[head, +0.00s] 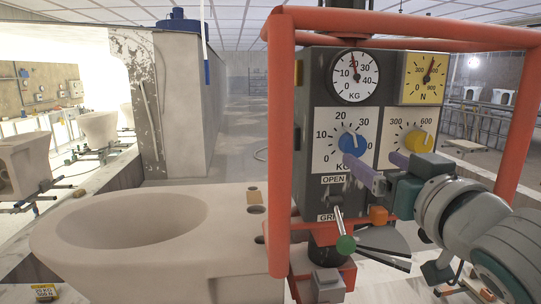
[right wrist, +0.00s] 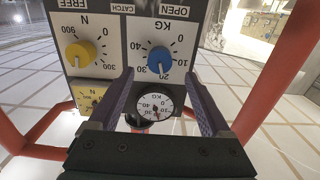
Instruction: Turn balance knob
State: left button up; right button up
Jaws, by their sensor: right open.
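A dark control box (head: 301,130) carries a blue knob (head: 351,143) on a KG dial and a yellow knob (head: 416,141) on a second dial. No label reading "balance" shows. The blue knob's white mark is partly hidden in the head view. My right gripper (head: 372,160) is open, its two purple fingers pointing at the box. In the right wrist view, the blue knob (right wrist: 160,60) lies between and just beyond the fingertips (right wrist: 160,76), with the yellow knob (right wrist: 81,53) to the left. I cannot tell whether the fingers touch the blue knob. My left gripper is not in view.
A red tube frame (head: 280,150) surrounds the box. A KG gauge (head: 355,76) and a yellow N gauge (head: 424,78) sit above the knobs. A lever with a green ball (head: 345,244) hangs below. A pale ceramic basin (head: 75,231) stands at left.

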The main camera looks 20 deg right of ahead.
aim_at(356, 148)
jog(key=x, duration=0.8)
jog(key=shift+w+p, duration=0.2)
jog(key=shift+p, duration=0.1)
grip_shut()
dwell(0.3)
